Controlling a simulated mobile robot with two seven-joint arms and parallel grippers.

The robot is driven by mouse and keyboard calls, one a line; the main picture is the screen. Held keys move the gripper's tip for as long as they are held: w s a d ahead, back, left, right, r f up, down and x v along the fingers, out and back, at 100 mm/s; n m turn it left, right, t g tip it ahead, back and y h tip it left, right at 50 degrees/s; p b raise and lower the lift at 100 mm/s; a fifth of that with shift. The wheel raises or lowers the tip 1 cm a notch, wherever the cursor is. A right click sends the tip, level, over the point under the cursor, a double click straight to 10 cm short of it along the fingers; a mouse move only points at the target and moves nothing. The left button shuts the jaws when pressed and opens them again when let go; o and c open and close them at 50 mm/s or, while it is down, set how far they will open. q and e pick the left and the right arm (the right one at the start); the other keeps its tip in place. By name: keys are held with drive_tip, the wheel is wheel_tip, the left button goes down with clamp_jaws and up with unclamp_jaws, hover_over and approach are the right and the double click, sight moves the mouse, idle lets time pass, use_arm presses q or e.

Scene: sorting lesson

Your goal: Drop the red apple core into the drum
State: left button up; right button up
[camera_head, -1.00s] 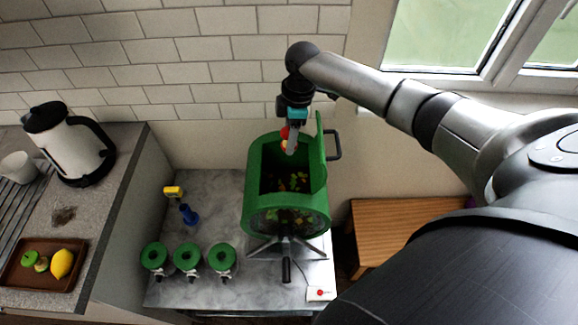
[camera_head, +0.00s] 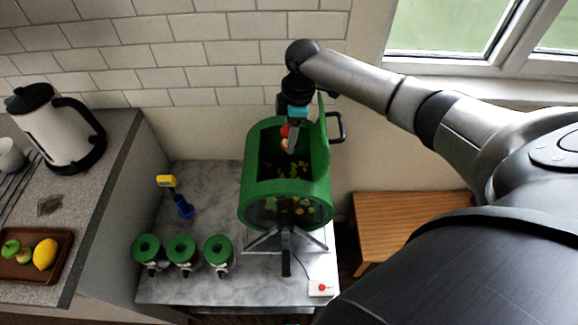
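The green drum (camera_head: 262,190) stands on its metal stand on the marble top, in the middle of the head view. Its hatch is open and its lid stands up at the right. Coloured scraps lie inside. My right gripper (camera_head: 290,146) comes down from above at the drum's opening. It is shut on the red apple core (camera_head: 285,131), a small red and pale piece, partly hidden by the fingers. My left gripper is not in view.
Several green-topped jars (camera_head: 182,249) stand at the marble top's front left, with a blue and yellow tool (camera_head: 183,206) behind them. A brown tray (camera_head: 20,272) holds a lemon (camera_head: 45,254) and green fruit. A kettle (camera_head: 52,129) stands at far left. A wooden stool (camera_head: 400,220) is right.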

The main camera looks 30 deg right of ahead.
drive_tip(key=o, duration=0.5)
drive_tip(key=shift+o, duration=0.2)
wheel_tip(320, 180, up, 15)
drive_tip(key=d, duration=0.1)
drive_tip(key=shift+s+d, duration=0.35)
drive_tip(key=shift+s, duration=0.05)
